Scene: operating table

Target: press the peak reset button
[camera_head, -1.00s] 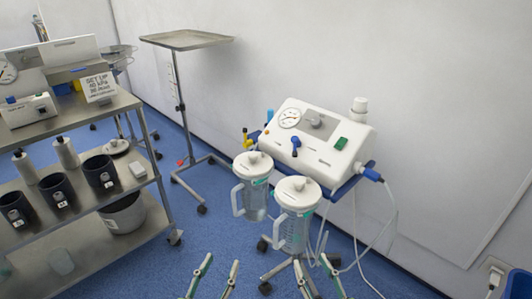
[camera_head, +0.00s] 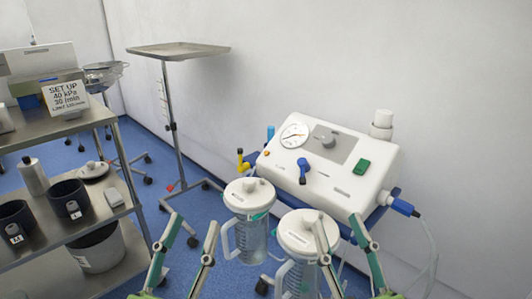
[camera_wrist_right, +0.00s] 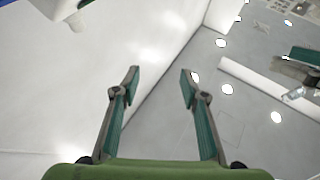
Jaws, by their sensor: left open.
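The white suction unit (camera_head: 330,170) stands on a stand at right centre in the head view. No reset label is readable, so I cannot tell which part is the peak reset button. My left gripper (camera_head: 195,220) is open and empty, left of the jars. My right gripper (camera_head: 337,220) is open and empty, in front of the unit, also in the right wrist view (camera_wrist_right: 160,72).
Two lidded clear jars (camera_head: 248,195) (camera_head: 302,233) hang before the unit. A steel instrument stand (camera_head: 178,49) is behind left. A steel trolley (camera_head: 60,130) with dark cups and a set-up sign (camera_head: 66,97) is at left. A white wall is close behind the unit.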

